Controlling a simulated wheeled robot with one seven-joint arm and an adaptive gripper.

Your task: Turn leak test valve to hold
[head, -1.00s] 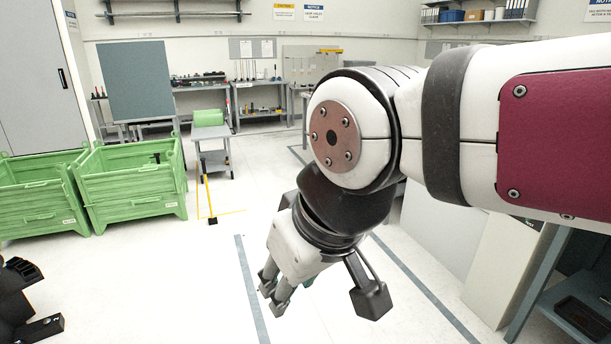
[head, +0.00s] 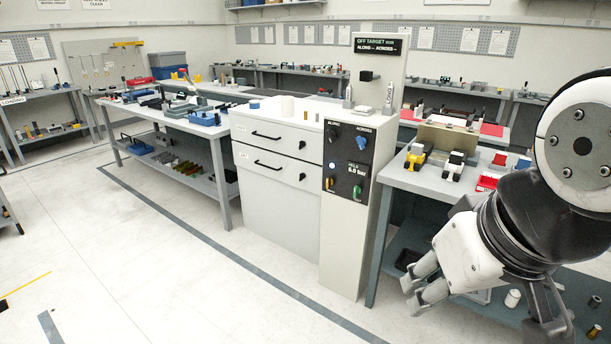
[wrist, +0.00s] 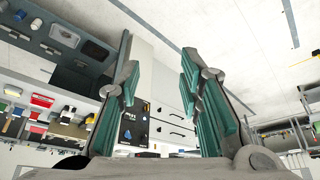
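A grey-white cabinet (head: 338,262) carries a black control panel (head: 346,199) on its front. The panel also shows upside down in the wrist view (wrist: 130,128), between my fingers. My gripper (head: 411,295) is open and empty, low and right of the panel, apart from it. Its teal-padded fingers are spread in the wrist view (wrist: 158,68).
A bench (head: 436,184) with fixtures and small red trays stands right of the cabinet, close to my arm. A white drawer unit (head: 275,205) and another workbench (head: 222,136) stand to its left. The floor in front (head: 200,270) is clear.

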